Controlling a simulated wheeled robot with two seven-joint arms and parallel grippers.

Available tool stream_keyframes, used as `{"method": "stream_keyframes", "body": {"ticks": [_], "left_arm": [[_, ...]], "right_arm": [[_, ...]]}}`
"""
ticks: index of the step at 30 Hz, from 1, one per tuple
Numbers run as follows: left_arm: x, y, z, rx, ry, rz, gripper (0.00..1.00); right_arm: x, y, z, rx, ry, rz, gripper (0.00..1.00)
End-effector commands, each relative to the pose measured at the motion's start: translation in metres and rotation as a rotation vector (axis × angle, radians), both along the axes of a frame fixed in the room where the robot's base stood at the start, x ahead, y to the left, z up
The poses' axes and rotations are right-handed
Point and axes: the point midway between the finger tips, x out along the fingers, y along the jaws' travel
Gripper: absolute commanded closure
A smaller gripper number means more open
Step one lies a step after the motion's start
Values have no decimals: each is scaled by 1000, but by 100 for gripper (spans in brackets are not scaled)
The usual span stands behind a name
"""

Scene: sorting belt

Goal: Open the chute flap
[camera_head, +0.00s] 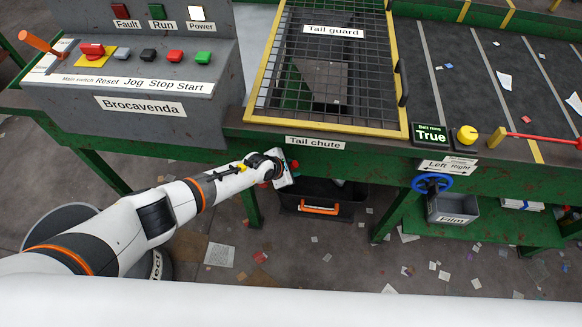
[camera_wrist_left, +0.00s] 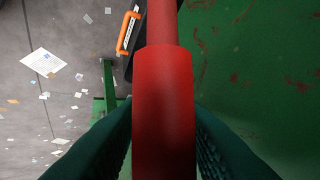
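The tail chute label (camera_head: 316,142) is on the green front edge of the belt frame, below the tail guard. My left gripper (camera_head: 283,177) is just below that edge, to the label's lower left. In the left wrist view a thick red handle (camera_wrist_left: 164,85) runs between my two dark fingers, which press against its sides. The gripper looks shut on it. The flap's own panel cannot be made out clearly; a green surface (camera_wrist_left: 255,70) lies beside the handle. My right gripper is not in view.
A black bin (camera_head: 350,196) with an orange handle stands on the floor below the chute. The control box (camera_head: 150,128) is at left. The yellow-framed tail guard (camera_head: 330,125) lies above. A blue handwheel (camera_head: 431,183) and a grey Film bin (camera_head: 453,209) are at right.

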Motion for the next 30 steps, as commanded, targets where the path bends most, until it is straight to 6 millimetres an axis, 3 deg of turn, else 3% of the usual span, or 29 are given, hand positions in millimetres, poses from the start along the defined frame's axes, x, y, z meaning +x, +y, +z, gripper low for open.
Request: {"method": "stream_keyframes", "body": {"ticks": [10,20,30], "left_arm": [[-2,3,5,0,3,2,70],[-32,29,55,-1,2,3,70],[-55,48,85,0,2,0,70]], "right_arm": [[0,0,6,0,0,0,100],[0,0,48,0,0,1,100],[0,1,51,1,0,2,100]]}}
